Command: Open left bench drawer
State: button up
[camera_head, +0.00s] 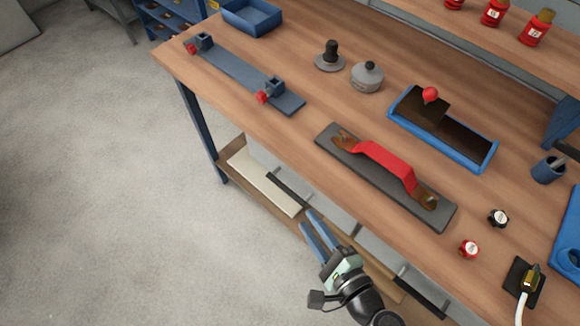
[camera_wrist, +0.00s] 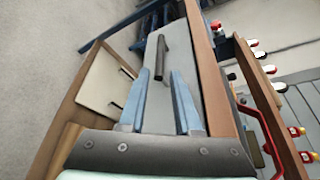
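The left bench drawer has a plain grey front (camera_wrist: 156,110) under the worktop and looks closed. Its dark bar handle (camera_head: 287,188) also shows in the wrist view (camera_wrist: 160,58), standing off the front. My gripper (camera_head: 309,219) has two blue fingers spread apart with nothing between them. In the wrist view my gripper (camera_wrist: 158,74) points at the handle, whose near end lies by the gap between the fingertips. I see no clear contact; the exact distance is hard to tell.
A second drawer handle (camera_head: 421,290) is to the right. The wooden worktop (camera_head: 300,110) overhangs the drawers and carries a red-handled float (camera_head: 385,165), a blue tray (camera_head: 485,155) and small tools. A cream panel (camera_head: 262,180) lies on the lower shelf. The floor (camera_head: 110,200) at left is clear.

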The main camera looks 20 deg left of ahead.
aim_at(288, 194)
jog(key=b+x, duration=0.1)
jog(key=x, duration=1.1)
jog(key=shift+a+b, duration=0.3)
jog(key=shift+a, duration=0.05)
jog(key=shift+r, duration=0.1)
jog(key=shift+c, duration=0.2)
grip_shut()
dwell(0.6)
